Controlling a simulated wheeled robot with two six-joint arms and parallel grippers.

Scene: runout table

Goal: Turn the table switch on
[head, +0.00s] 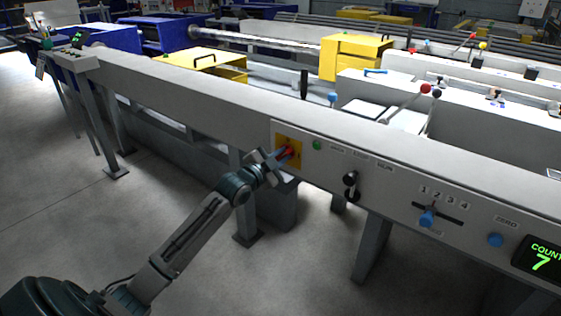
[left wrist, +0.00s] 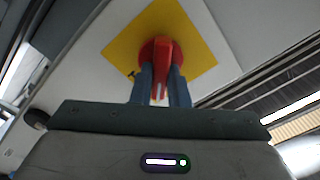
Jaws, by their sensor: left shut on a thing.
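The table switch is a red rotary handle (left wrist: 161,60) on a yellow square plate (left wrist: 192,45) on the table's front panel. In the head view the yellow plate (head: 280,143) sits at the left end of the panel, with the red handle (head: 287,152) partly hidden by my gripper. My left gripper (head: 279,157) is at the switch. In the left wrist view its two fingers (left wrist: 163,85) are shut on the red handle, one on each side. A green round lamp or button (head: 317,145) is just right of the plate. My right gripper is not in view.
Along the same panel to the right are a black lever (head: 350,186), a blue slider knob (head: 427,219) under numbers 1 to 4, a blue button (head: 495,240) and a green counter display (head: 541,262) reading 7. Open floor (head: 60,190) lies to the left.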

